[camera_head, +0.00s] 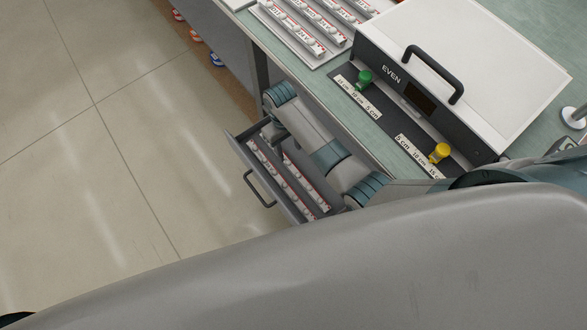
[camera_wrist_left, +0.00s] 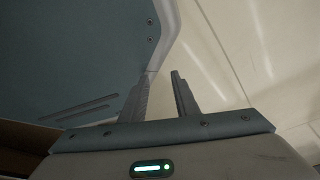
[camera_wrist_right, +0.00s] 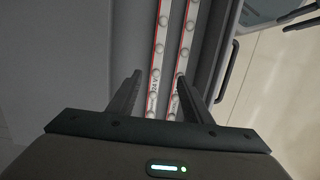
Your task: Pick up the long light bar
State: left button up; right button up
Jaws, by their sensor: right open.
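An open grey drawer (camera_head: 236,147) below the table holds light bars, white strips with round bulbs and red edges. One bar (camera_head: 268,165) lies along the handle side and another bar (camera_head: 309,176) lies deeper, partly hidden by my right arm. The right wrist view shows two bars (camera_wrist_right: 160,40) (camera_wrist_right: 187,42) side by side; I cannot tell which is longer. My right gripper (camera_wrist_right: 158,80) is open above them, its fingers on either side of the bars' near part. I cannot tell the height gap. My left gripper (camera_wrist_left: 162,76) is open and empty, away from the drawer.
A white tray (camera_head: 325,58) on the green table (camera_head: 240,22) holds several more bars. A dark box marked EVEN (camera_head: 410,85) has green (camera_head: 364,78) and yellow (camera_head: 439,152) knobs and length labels. The drawer handle (camera_head: 257,190) sticks out over clear floor.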

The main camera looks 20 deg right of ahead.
send_over(293, 168)
jog(key=f, duration=0.5)
jog(key=shift+w+a+f, duration=0.3)
jog(key=shift+a+f, duration=0.05)
jog(key=shift+f, duration=0.45)
pick_arm(q)
jog(key=shift+w+d+r, duration=0.15)
jog(key=shift+w+d, duration=0.05)
jog(key=shift+w, duration=0.55)
jog(key=shift+s, duration=0.15)
pick_arm(e)
jog(key=shift+f, duration=0.15)
jog(key=shift+s+d+f, duration=0.1)
jog(key=shift+d+f, duration=0.1)
jog(key=shift+f, duration=0.45)
notch_tip(293, 168, down, 3)
jog(key=shift+s+d+r+b, duration=0.1)
jog(key=shift+d+b, duration=0.05)
jog(key=shift+b, duration=0.2)
jog(key=shift+f, duration=0.4)
pick_arm(q)
jog(key=shift+w+d+r+t, duration=0.1)
jog(key=shift+w+d+t, duration=0.1)
jog(key=shift+w, duration=0.25)
jog(key=shift+w+d+r+t, duration=0.1)
jog(key=shift+w+d, duration=0.05)
jog(key=shift+w, duration=0.25)
